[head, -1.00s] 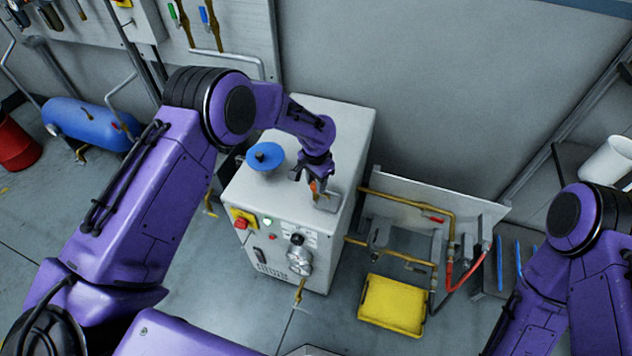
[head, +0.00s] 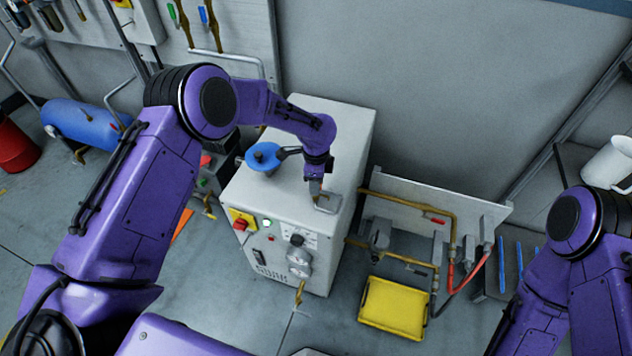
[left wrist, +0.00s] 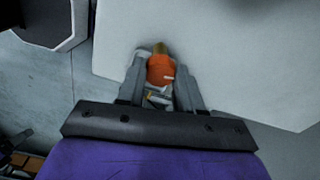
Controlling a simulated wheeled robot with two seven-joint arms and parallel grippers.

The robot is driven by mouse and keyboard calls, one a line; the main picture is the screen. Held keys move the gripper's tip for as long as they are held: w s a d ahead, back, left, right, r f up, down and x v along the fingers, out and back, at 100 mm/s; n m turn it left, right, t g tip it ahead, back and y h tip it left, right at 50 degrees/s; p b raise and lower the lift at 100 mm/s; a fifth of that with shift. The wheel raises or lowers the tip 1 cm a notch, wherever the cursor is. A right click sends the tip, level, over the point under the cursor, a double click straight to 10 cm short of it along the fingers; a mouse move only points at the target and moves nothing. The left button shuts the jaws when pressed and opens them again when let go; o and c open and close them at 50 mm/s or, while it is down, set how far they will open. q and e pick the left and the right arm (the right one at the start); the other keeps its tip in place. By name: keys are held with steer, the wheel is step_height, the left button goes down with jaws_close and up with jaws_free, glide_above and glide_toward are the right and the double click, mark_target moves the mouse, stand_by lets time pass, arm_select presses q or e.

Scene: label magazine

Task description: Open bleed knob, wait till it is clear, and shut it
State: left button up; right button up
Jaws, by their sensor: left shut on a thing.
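The orange bleed knob (left wrist: 161,70) sits between the two fingers of my left gripper (left wrist: 160,84) in the left wrist view, with a bit of brass (left wrist: 160,48) just beyond it. The gripper is shut on the knob. In the head view my left gripper (head: 315,190) points down at the right part of the grey cabinet's top (head: 335,120), and it mostly hides the knob there. A small grey metal piece (head: 328,204) lies beside the fingertips. Any fluid at the knob is too small to tell. My right gripper is out of view; only its arm shows.
The cabinet front has a red-and-yellow switch (head: 240,221). Brass pipes (head: 405,196) and a yellow tray (head: 393,307) are to the right. Open floor lies in front.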

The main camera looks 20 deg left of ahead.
arm_select(q)
steer(key=shift+m, duration=1.1)
steer(key=o, duration=1)
steer(key=shift+o, duration=0.2)
steer(key=shift+r, duration=0.1)
steer(key=shift+w+r, duration=0.1)
steer(key=shift+r, duration=0.25)
step_height(320, 180, up, 10)
steer(key=b, duration=0.2)
steer(key=shift+f, duration=0.15)
